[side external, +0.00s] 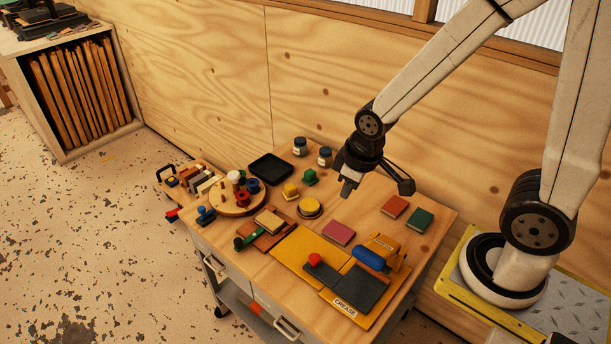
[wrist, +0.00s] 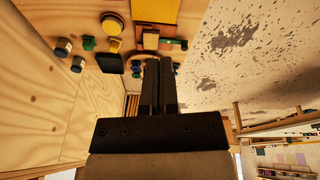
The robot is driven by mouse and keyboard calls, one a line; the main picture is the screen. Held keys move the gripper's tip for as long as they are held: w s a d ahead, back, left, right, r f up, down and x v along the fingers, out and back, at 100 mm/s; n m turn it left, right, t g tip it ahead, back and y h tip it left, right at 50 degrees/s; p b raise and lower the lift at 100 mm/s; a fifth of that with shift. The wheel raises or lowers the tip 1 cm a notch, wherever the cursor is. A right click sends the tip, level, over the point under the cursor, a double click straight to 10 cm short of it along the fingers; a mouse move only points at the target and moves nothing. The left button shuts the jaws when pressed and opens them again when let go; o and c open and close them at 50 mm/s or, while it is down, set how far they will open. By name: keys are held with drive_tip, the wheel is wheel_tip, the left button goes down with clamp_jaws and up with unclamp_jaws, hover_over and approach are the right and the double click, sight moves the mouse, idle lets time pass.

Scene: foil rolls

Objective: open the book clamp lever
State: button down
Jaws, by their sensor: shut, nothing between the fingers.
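My gripper (side external: 346,191) hangs above the far middle of the table, fingers together and empty. Its closed fingers (wrist: 160,64) also show in the wrist view. I cannot tell for certain which part is the book clamp lever. The rack is not clear in the wrist view.
A round wooden tray (side external: 226,207) with colored spools, a black tray (side external: 270,167) and two jars (side external: 300,147) stand behind and left. Bare wood shows below my gripper.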

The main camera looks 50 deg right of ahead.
sight(249, 236)
drive_tip(key=w+a+f+n, duration=0.6)
drive_tip(key=w+f+n, duration=0.2)
drive_tip(key=n, duration=0.7)
drive_tip(key=w+a+f+n, duration=0.6)
drive_tip(key=w+f+n, duration=0.2)
drive_tip(key=n, duration=0.8)
drive_tip(key=shift+w+f+n, duration=0.3)
drive_tip(key=shift+w+f, duration=0.1)
drive_tip(key=shift+w, duration=0.05)
drive_tip(key=shift+a+f, duration=0.1)
drive_tip(key=shift+f, duration=0.05)
drive_tip(key=shift+w+d+x, duration=0.1)
drive_tip(key=shift+w+x, duration=0.05)
drive_tip(key=shift+x, duration=1.5)
drive_tip(key=shift+w+d+x, duration=0.1)
drive_tip(key=shift+w+x, duration=0.05)
drive_tip(key=shift+x, duration=1.5)
drive_tip(key=shift+w+d+x, duration=0.1)
drive_tip(key=shift+w+x, duration=0.05)
drive_tip(key=shift+x, duration=1.55)
drive_tip(key=shift+w+d, duration=0.2)
drive_tip(key=shift+w, duration=1.45)
